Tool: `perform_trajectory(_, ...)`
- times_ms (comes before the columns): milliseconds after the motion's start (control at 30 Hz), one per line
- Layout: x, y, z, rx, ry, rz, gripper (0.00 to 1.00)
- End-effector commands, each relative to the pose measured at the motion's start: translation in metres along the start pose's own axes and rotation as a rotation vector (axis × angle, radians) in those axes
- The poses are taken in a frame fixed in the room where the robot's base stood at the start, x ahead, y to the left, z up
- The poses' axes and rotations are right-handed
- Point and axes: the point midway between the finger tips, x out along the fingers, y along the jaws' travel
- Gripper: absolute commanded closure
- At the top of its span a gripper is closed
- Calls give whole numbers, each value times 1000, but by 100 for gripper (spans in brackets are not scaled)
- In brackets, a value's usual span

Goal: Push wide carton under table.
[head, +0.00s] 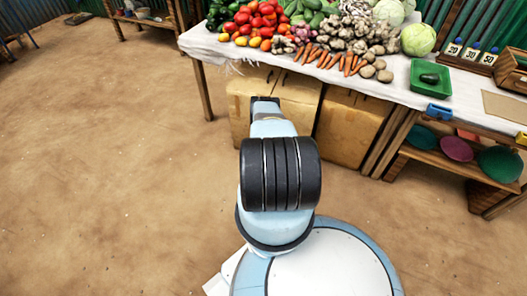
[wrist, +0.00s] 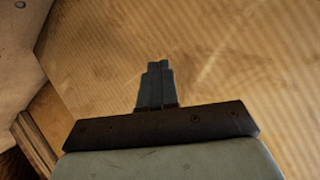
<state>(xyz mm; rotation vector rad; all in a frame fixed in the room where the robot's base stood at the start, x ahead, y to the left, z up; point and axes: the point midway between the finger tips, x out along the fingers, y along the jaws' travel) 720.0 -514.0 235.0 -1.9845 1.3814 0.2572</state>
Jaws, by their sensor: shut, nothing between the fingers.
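Brown cartons stand on the ground under the front edge of the table (head: 216,48). The left carton (head: 239,112) looks the wider one, and my arm hides part of its front. Another carton (head: 350,125) stands to its right. My gripper (head: 265,101) is low in front of the left carton. In the wrist view the shut, empty fingers (wrist: 155,70) point at a ribbed cardboard face (wrist: 235,65) that fills most of the picture. I cannot tell whether the fingertips touch it.
Vegetables cover the tabletop, with a green tray (head: 430,80) at the right. A table leg (head: 203,90) stands left of the cartons. A low shelf (head: 440,160) with bowls is at the right. The dirt floor (head: 110,170) at the left is clear.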

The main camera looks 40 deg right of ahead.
Motion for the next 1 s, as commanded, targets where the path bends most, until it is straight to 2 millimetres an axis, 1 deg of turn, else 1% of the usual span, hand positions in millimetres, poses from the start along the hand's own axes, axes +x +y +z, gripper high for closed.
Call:
perform_trajectory(533,-37,12,20,-1,-2,1,100)
perform_trajectory(667,-41,13,22,-1,-1,0,100)
perform_trajectory(900,-42,13,22,-1,-1,0,100)
perform_trajectory(1000,-42,9,20,-2,-3,-3,100)
